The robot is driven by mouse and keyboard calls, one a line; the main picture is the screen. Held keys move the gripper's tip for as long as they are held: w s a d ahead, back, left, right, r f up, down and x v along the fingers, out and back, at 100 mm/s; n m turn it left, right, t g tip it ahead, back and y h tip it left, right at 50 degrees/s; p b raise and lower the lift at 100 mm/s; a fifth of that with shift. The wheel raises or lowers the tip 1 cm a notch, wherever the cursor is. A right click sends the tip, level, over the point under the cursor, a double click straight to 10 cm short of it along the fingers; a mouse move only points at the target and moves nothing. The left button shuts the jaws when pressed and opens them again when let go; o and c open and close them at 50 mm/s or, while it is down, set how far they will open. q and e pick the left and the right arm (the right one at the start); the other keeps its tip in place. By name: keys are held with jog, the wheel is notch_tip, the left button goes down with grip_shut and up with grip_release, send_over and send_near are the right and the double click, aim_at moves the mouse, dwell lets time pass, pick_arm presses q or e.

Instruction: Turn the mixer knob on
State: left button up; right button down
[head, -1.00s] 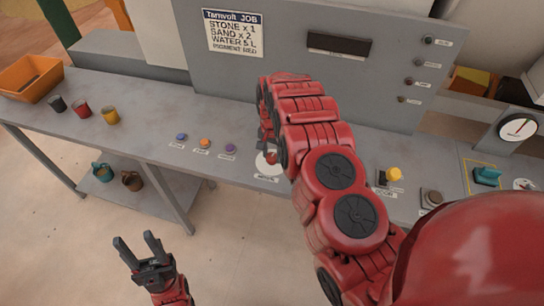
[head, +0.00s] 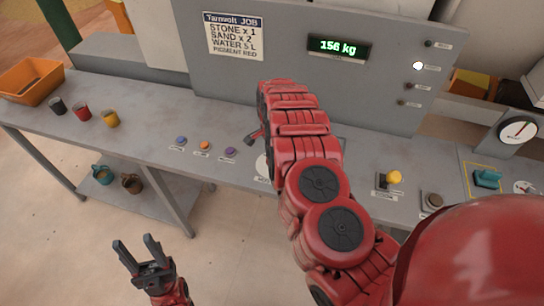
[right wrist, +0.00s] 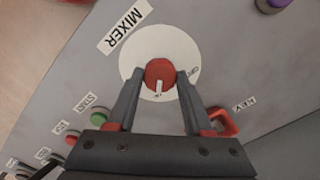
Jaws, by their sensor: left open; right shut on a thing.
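The mixer knob (right wrist: 160,73) is red with a white pointer mark, on a white round plate (right wrist: 160,45) beside the MIXER label (right wrist: 125,25) in the right wrist view. My right gripper (right wrist: 160,80) is shut on the knob, one finger on each side. The pointer mark faces towards the gripper's palm; a small label by the plate is too blurred to read. In the head view my right arm hides the knob, and only an edge of the plate (head: 262,166) shows. My left gripper (head: 134,243) is open and empty over the floor.
The weight display (head: 339,47) reads 156 kg, and one indicator lamp (head: 418,65) glows white. Near the knob are a green start button (right wrist: 98,118) and a red key-like part (right wrist: 223,122). Cups (head: 82,112) and an orange bin (head: 31,82) stand at the left.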

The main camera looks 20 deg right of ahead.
dwell(0.4)
jog(key=shift+c, duration=1.5)
grip_release()
notch_tip(320, 180, up, 6)
jog(key=shift+f+b, duration=0.1)
jog(key=shift+b, duration=0.75)
notch_tip(320, 180, up, 12)
jog(key=p, duration=0.3)
jog(key=shift+f, duration=0.2)
